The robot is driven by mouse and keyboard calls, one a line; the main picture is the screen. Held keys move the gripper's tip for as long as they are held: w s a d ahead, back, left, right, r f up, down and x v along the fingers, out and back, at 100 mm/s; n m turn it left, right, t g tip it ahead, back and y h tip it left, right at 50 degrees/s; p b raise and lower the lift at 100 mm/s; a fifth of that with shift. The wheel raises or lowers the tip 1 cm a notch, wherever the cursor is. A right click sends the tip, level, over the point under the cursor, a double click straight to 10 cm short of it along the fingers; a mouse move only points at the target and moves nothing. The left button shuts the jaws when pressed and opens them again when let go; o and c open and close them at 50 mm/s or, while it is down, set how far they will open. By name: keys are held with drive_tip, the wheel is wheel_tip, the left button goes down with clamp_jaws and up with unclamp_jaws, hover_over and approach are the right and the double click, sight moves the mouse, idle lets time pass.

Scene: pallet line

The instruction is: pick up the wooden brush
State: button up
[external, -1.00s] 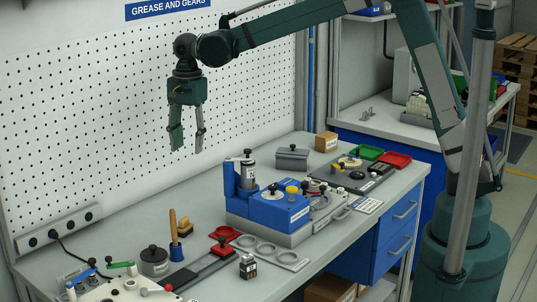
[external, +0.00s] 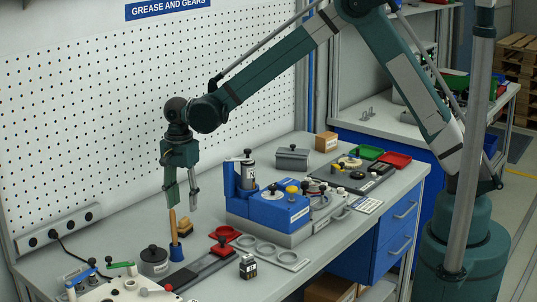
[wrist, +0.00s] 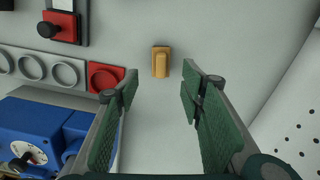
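The wooden brush (external: 185,229) is a small tan block on the bench, just right of an upright wooden handle in a blue base. In the wrist view the brush (wrist: 161,63) lies beyond my fingertips, near the middle between them, with a raised grip on a wider base. My gripper (external: 181,201) points down above the brush, apart from it. Its two green-padded fingers (wrist: 161,82) are open with nothing between them. In the external view the upright handle partly overlaps the brush and the left finger.
The upright wooden handle (external: 173,226) stands close beside the brush. A red tray (wrist: 106,78) and a plate with rings (wrist: 36,68) lie to the left in the wrist view. The blue machine (external: 278,211) stands to the right. The pegboard wall (external: 90,130) is behind.

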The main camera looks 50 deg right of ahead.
sight(184, 219)
drive_tip(key=shift+f, duration=0.7)
drive_tip(key=shift+f, duration=1.3)
drive_tip(key=shift+a+f, duration=0.1)
drive_tip(key=shift+f, duration=2.5)
drive_tip(key=c, duration=1)
drive_tip(key=shift+r, duration=0.15)
